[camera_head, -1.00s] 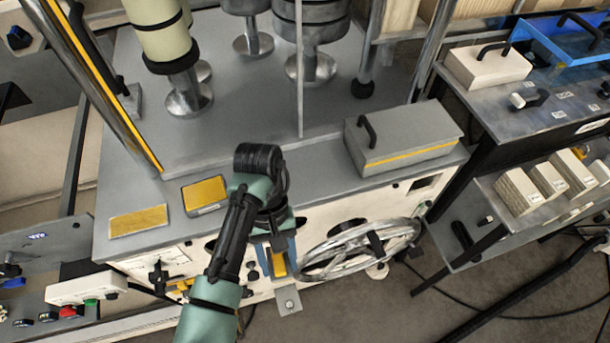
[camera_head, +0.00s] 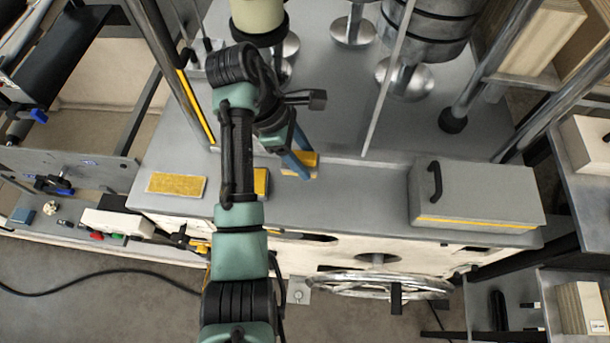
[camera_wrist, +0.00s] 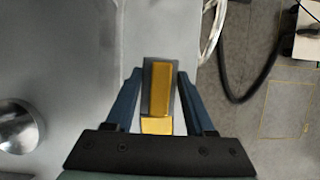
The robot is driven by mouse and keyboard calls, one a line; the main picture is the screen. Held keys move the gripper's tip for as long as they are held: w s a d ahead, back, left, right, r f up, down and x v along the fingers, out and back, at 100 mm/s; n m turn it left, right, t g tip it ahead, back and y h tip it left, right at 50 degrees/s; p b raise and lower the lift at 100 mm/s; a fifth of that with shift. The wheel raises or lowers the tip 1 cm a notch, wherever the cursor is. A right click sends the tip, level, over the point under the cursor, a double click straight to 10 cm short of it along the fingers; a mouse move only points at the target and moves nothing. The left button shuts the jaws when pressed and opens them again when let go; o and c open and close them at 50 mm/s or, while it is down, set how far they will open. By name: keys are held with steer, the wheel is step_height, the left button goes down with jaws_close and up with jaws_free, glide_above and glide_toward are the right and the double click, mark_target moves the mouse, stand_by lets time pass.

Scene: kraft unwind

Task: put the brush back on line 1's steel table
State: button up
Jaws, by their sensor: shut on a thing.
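My gripper (camera_head: 297,158) is over the grey steel table top (camera_head: 330,195), toward its front part. It is shut on a small block, grey with yellow faces, which I take to be the brush (camera_head: 303,160). In the wrist view the brush (camera_wrist: 160,88) sits between the two blue fingers of my gripper (camera_wrist: 160,88). I cannot tell whether its underside touches the table. No line number is readable on this table.
A yellow pad (camera_head: 176,185) and a dark-rimmed yellow pad (camera_head: 261,181), partly hidden by my arm, lie on the table. A grey lidded box (camera_head: 478,192) stands at right. A thin upright rod (camera_head: 388,80) and round-footed posts are behind. A handwheel (camera_head: 375,284) sits below the front edge.

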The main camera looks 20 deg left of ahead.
step_height(320, 180, down, 6)
steer(key=shift+a+r+b, duration=0.1)
steer(key=shift+b, duration=0.6)
steer(key=shift+f, duration=2.1)
steer(key=shift+f, duration=0.15)
steer(key=o, duration=1.2)
steer(key=shift+p+v, duration=1.45)
steer(key=shift+v, duration=4.75)
